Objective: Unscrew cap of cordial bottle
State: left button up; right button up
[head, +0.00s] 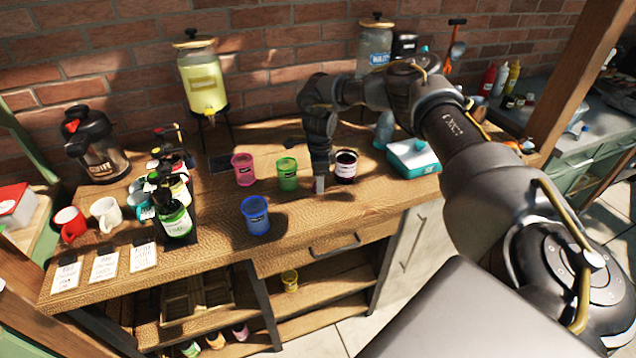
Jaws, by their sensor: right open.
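Several bottles with dark tops stand close together in a group at the left of the wooden table in the head view. The front one is a dark bottle with a green label (176,222). I cannot tell which of them is the cordial bottle, and the caps are too small to make out. My right gripper (319,186) points down, open, low over the table's front part. It is just left of a dark container with a white label (346,168); I cannot tell if they touch. The fingers hold nothing that I can see. My left gripper is not in view.
Pink (243,168), green (287,174) and blue (256,215) cups stand left of my right gripper. A teal-and-white box (413,158) is to the right. Mugs (105,214), a coffee flask (97,145) and a yellow drink dispenser (205,82) stand further left. The front edge (215,262) is near.

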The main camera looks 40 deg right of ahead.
notch_tip(320, 180, up, 11)
jog(key=b, duration=0.2)
jog(key=shift+f, duration=0.1)
